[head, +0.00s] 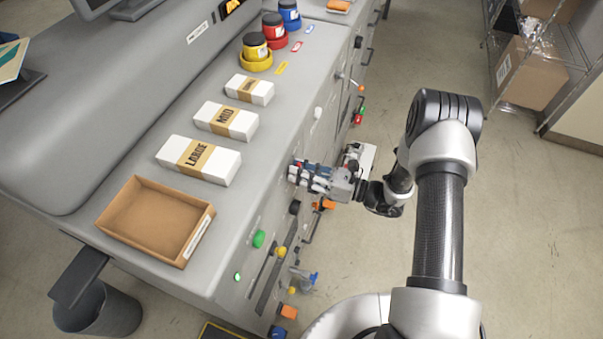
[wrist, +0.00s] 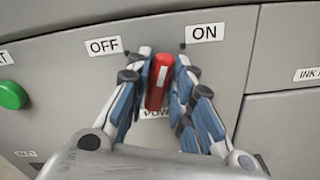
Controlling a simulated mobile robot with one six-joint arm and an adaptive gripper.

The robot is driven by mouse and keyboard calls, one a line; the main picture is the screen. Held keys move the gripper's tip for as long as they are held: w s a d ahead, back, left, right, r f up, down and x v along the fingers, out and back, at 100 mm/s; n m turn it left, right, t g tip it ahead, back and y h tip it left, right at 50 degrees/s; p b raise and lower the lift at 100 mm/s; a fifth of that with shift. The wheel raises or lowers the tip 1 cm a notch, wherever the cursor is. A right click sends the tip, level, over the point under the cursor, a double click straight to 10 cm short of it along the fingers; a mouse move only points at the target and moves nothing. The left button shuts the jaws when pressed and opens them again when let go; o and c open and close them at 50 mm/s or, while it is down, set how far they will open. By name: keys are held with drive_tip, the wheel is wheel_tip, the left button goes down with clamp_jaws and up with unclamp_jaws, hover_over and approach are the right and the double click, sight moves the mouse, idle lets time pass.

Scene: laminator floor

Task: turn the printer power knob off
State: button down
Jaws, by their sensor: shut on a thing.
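The red power knob (wrist: 158,84) is on the grey machine front in the wrist view, with a white stripe on its face. Its upper end leans slightly right of upright, between the OFF label (wrist: 104,46) on the left and the ON label (wrist: 204,32) on the right. A label below it is partly hidden and reads in part "POW". My gripper (wrist: 157,90) has its blue-padded fingers shut around the knob, one on each side. In the head view my gripper (head: 296,172) is against the machine's front panel, and the knob is mostly hidden by the fingers.
A green button (wrist: 12,95) sits left of the knob in the wrist view. In the head view, a green knob (head: 259,239) and other controls jut from the panel. White boxes (head: 198,160) and an open cardboard tray (head: 190,243) rest on top.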

drive_tip(key=shift+s+a+f+n+b, duration=0.15)
drive_tip(key=shift+n+b, duration=1.05)
drive_tip(key=shift+n, duration=0.95)
drive_tip(key=shift+s+d+r+n+b, duration=0.1)
drive_tip(key=shift+n+b, duration=1.15)
drive_tip(key=shift+n, duration=0.95)
drive_tip(key=shift+s+a+f+n+b, duration=0.15)
drive_tip(key=shift+n+b, duration=1.05)
drive_tip(key=shift+n, duration=0.95)
drive_tip(key=shift+r, duration=0.1)
drive_tip(key=c, duration=1.5)
unclamp_jaws()
drive_tip(key=shift+d, duration=0.15)
drive_tip(key=v, duration=1.2)
drive_tip(key=shift+r, duration=0.1)
